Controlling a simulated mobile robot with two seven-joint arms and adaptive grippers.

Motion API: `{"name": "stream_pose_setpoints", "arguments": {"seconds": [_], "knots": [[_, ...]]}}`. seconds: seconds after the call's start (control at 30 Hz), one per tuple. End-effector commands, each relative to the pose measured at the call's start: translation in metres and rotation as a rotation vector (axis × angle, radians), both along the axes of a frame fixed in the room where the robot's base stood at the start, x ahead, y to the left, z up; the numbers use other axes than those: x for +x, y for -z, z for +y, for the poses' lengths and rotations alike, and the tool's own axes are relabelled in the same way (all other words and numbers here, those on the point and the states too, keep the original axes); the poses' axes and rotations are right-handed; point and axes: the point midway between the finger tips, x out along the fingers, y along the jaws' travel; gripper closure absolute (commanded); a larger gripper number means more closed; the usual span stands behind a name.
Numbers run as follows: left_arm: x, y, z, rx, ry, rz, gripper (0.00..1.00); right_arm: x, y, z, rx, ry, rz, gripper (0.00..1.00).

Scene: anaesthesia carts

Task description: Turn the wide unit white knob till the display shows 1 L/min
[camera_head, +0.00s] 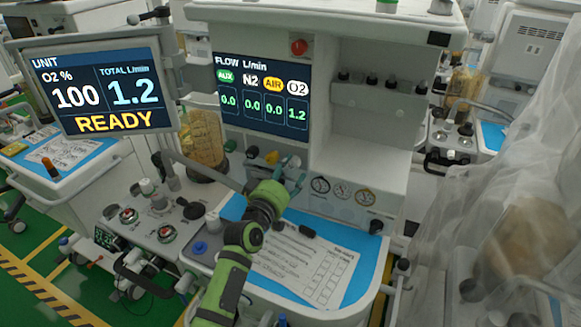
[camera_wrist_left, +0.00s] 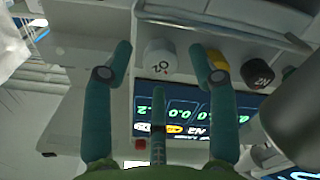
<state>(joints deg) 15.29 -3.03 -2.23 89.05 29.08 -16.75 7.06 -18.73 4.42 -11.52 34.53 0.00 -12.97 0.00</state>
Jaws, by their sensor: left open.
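The wide anaesthesia unit shows a FLOW display (camera_head: 262,95) with O2 at 1.2 and AUX, N2 and AIR at 0.0. The white O2 knob (camera_wrist_left: 160,58) shows upside down in the left wrist view, between the two teal fingers of my left gripper (camera_wrist_left: 161,48). The fingers are open, with a visible gap on each side of the knob. In the head view my left gripper (camera_head: 292,170) is just below the display and hides the white knob. My right gripper is not in view.
A yellow knob (camera_head: 271,157) and a black N2 knob (camera_head: 252,152) sit beside the white one. A second screen (camera_head: 97,88) reads O2 100%, total 1.2 L/min, READY. Papers (camera_head: 305,265) lie on the blue worktop below. Clear plastic sheeting (camera_head: 510,210) hangs at right.

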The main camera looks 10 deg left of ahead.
Motion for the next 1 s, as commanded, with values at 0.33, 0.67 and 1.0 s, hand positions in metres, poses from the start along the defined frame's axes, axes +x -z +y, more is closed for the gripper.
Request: {"name": "stream_pose_setpoints", "arguments": {"seconds": [0.33,0.67,1.0], "knots": [[0.015,0.001,-0.003,0.0,0.001,0.001,0.42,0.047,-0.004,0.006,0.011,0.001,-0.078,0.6],[0.014,0.001,-0.003,0.001,0.0,0.002,0.98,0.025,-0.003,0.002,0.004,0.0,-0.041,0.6],[0.014,0.002,-0.003,0.139,0.003,-0.024,0.98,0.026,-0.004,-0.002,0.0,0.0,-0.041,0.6]]}}
